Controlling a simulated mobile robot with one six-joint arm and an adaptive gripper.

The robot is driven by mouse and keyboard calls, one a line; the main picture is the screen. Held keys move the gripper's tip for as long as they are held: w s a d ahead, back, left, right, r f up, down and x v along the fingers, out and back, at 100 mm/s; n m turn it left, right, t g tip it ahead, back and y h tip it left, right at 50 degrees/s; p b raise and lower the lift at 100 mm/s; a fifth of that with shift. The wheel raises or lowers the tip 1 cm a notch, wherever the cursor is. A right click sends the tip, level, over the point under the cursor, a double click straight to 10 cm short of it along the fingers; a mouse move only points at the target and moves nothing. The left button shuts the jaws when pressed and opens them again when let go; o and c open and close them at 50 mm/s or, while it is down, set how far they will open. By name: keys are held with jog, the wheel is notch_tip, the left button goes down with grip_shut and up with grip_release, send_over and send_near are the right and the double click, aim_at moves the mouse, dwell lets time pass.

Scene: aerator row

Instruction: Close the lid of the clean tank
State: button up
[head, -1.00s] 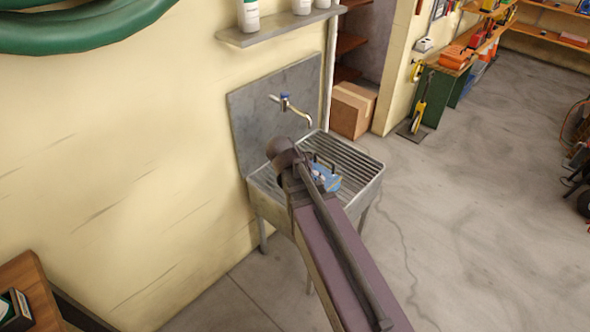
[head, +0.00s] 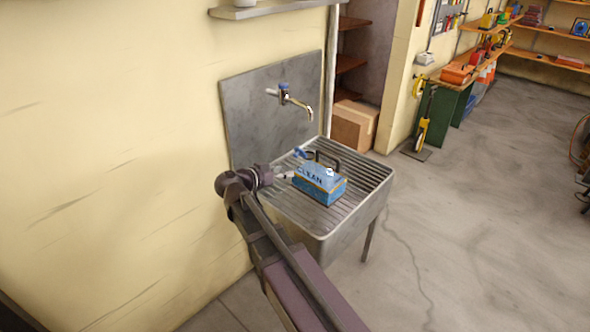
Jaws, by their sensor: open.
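A small pale round part shows on the top. My gripper (head: 285,176) is at the tank's left side, small and partly hidden by my wrist. It looks empty; I cannot tell whether it touches the tank.
The metal sink (head: 350,222) stands against a yellow wall, with a tap (head: 297,101) above and behind the tank. A shelf (head: 275,8) hangs higher up. A cardboard box (head: 355,124) is behind the sink. The floor at right is open.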

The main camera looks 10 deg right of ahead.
aim_at(294, 155)
jog(key=w+a+f+m+t+h+b, duration=0.1)
jog(key=w+a+f+t+b, duration=0.1)
jog(key=a+b, duration=0.3)
jog(key=shift+w+a+t+h+b, duration=0.3)
jog(key=shift+w+a+t, duration=0.1)
jog(key=shift+t, duration=0.1)
jog(key=shift+d+f, duration=0.1)
jog(key=shift+d, duration=0.05)
jog(key=shift+x, duration=6.8)
grip_shut()
jog(key=shift+d, duration=0.2)
jog(key=shift+a, duration=0.2)
